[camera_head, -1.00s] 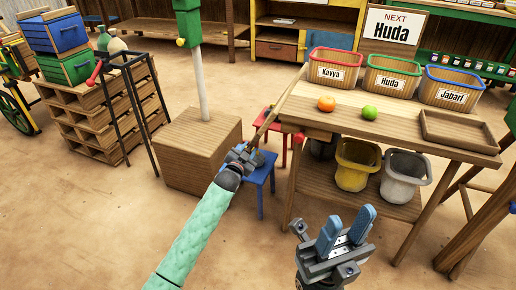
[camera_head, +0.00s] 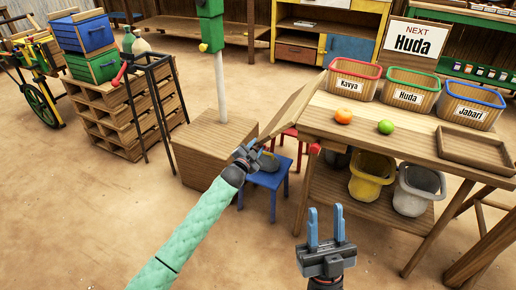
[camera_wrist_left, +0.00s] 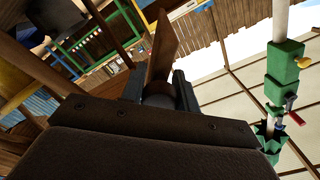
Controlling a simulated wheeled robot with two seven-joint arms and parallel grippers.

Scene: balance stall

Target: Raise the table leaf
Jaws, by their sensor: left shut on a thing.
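The table leaf (camera_head: 296,107) is a wooden flap at the left end of the wooden table (camera_head: 410,128). It is tilted, sloping down from the table's end towards the lower left. My left gripper (camera_head: 247,152) is shut on the leaf's lower outer edge. In the left wrist view the leaf (camera_wrist_left: 163,45) rises between the dark fingers (camera_wrist_left: 158,92); the exact contact is partly hidden. My right gripper (camera_head: 326,228) is open and empty, its blue fingers apart and pointing up, in front of the table.
A red knob (camera_head: 314,149) shows below the table's left end. A blue stool (camera_head: 266,180) and a wooden box with a post (camera_head: 205,150) stand close to my left gripper. An orange (camera_head: 343,116), a green fruit (camera_head: 386,127) and labelled baskets (camera_head: 352,82) are on the tabletop.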

